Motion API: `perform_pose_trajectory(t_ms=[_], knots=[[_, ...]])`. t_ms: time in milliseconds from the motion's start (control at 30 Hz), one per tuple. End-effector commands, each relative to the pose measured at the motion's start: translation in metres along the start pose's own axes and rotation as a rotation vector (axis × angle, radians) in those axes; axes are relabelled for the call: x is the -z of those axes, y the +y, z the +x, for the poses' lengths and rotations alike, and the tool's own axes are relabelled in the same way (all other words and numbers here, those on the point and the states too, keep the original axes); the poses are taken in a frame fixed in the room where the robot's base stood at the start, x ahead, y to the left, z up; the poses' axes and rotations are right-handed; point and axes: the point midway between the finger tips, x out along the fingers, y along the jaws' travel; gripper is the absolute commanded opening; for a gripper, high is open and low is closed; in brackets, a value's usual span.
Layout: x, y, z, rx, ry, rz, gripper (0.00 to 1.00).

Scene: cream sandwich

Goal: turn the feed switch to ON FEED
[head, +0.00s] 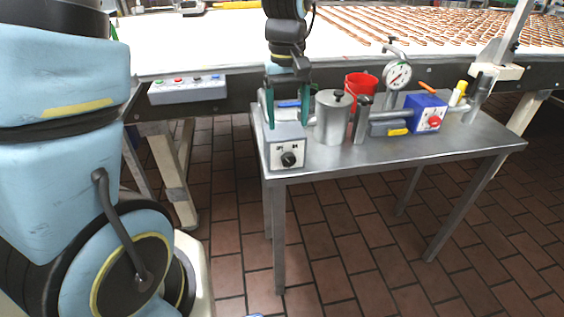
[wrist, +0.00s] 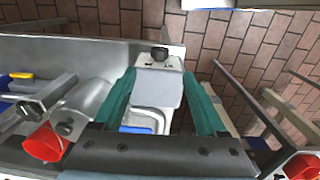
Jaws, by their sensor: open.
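The feed switch appears to be the grey box (head: 287,140) with a black knob (head: 289,159) on its pale front plate, at the near left corner of the metal table. The plate's lettering is too small to read, and I cannot tell which mark the knob points to. In the wrist view the box (wrist: 157,88) lies between my fingers, with the knob (wrist: 159,52) beyond their tips. My gripper (head: 287,118) has teal fingers, points down over the box and is open, one finger on each side. I cannot tell whether the fingers touch the box.
Close right of the box stand a grey metal canister (head: 331,122), a red cup (head: 361,88), a dial gauge (head: 397,74) and a blue box with a red knob (head: 425,113). A button panel (head: 187,90) is on the conveyor's side. The floor before the table is clear.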

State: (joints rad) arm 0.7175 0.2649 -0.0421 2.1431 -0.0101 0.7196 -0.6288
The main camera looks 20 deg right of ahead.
Motion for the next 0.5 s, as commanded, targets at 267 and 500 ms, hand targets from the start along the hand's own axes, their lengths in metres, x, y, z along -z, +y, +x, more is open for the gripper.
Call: perform_pose_trajectory(t_ms=[267,500], knots=[[-0.001,0.000,0.035,0.004,-0.006,-0.001,0.74],[-0.001,-0.001,0.080,0.004,-0.005,0.000,0.74]])
